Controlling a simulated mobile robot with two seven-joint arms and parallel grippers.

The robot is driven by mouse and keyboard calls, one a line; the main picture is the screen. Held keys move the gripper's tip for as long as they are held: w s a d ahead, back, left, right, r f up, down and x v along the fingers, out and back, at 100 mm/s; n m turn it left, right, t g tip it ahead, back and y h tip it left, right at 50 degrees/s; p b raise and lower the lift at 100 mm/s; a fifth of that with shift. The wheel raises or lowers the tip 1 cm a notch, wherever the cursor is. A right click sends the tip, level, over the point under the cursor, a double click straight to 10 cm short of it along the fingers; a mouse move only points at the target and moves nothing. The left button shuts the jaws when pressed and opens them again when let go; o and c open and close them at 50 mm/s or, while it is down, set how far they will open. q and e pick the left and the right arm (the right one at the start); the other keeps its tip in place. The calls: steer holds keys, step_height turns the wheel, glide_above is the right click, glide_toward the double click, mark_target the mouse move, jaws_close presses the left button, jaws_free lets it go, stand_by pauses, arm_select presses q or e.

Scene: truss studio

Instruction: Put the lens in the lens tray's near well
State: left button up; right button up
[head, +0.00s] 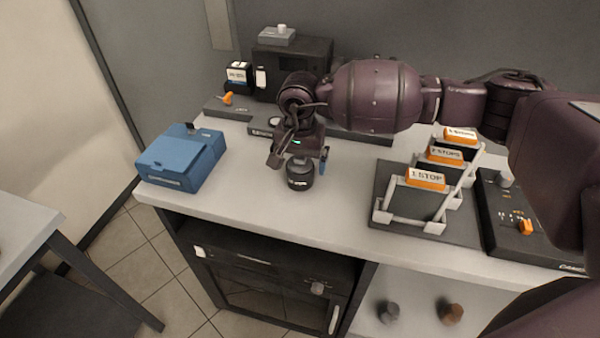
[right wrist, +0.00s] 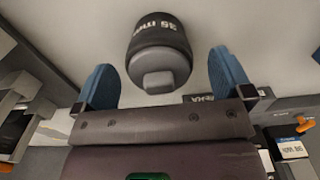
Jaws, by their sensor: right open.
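The lens (head: 300,173), a short dark cylinder with white lettering, stands on the white counter just below my right gripper (head: 298,162). In the right wrist view the lens (right wrist: 160,45) lies between and ahead of the two blue fingers of the gripper (right wrist: 163,72). The gripper is open, with a gap to the lens on each side, and holds nothing. A low dark tray (head: 260,130) with a pale label and a round light spot lies behind the gripper. It looks like the lens tray, but my arm hides much of it and its wells are unclear. My left gripper is out of view.
A blue box (head: 181,160) stands at the counter's left end. A dark rack (head: 384,222) with orange-labelled filters and a control panel (head: 518,220) are at the right. A small labelled box (head: 239,77) stands at the back. Bare counter (head: 250,205) lies in front of the lens.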

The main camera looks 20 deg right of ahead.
steer(key=shift+f, duration=0.9)
steer(key=c, duration=1.4)
steer(key=shift+r, duration=0.15)
steer(key=shift+c, duration=0.3)
